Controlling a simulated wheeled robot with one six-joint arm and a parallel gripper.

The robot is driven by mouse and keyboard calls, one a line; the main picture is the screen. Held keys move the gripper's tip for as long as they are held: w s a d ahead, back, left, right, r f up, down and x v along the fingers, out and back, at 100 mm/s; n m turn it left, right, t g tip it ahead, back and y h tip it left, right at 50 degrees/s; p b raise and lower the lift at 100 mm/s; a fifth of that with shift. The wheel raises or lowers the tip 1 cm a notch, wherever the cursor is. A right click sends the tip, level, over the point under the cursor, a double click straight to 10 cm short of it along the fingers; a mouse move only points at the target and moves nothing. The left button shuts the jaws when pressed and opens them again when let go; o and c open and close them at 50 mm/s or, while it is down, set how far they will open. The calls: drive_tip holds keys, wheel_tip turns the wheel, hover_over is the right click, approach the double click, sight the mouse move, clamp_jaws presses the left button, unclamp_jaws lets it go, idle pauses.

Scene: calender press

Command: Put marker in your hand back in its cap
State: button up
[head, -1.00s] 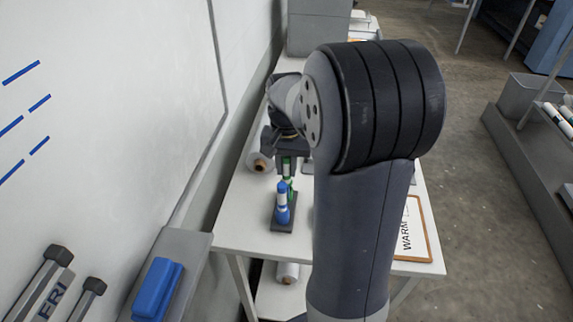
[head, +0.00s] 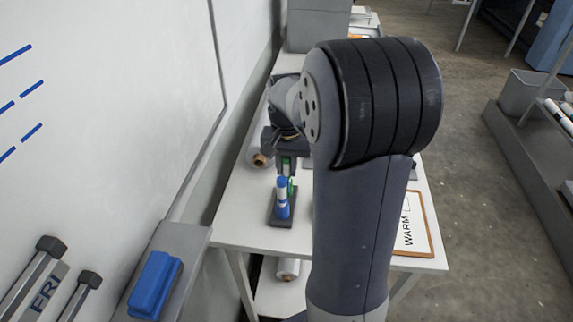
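My gripper (head: 287,167) points down over the white table, just behind the marker stand. A little green shows between its fingers, a green marker (head: 285,163) that is mostly hidden by them. A dark stand (head: 281,222) sits on the table below. A blue-and-white marker (head: 282,200) stands upright in it, towards me. A green piece (head: 292,187), which looks like the green cap, shows behind the blue marker and is partly hidden by it. I cannot tell whether the green marker's tip touches the cap.
The whiteboard (head: 110,90) with blue lines rises at left. Its ledge carries a blue eraser (head: 154,286). A roll (head: 259,158) lies behind the gripper's left side. A clipboard (head: 413,226) lies at the table's right. My arm hides the table's middle.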

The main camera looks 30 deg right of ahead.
drive_tip(key=o, duration=0.5)
wheel_tip(320, 180, up, 11)
drive_tip(key=shift+f, duration=0.1)
idle(0.3)
wheel_tip(320, 180, down, 11)
drive_tip(key=shift+r, duration=0.2)
drive_tip(key=shift+r+p, duration=0.35)
drive_tip(key=shift+r, duration=0.05)
idle(0.5)
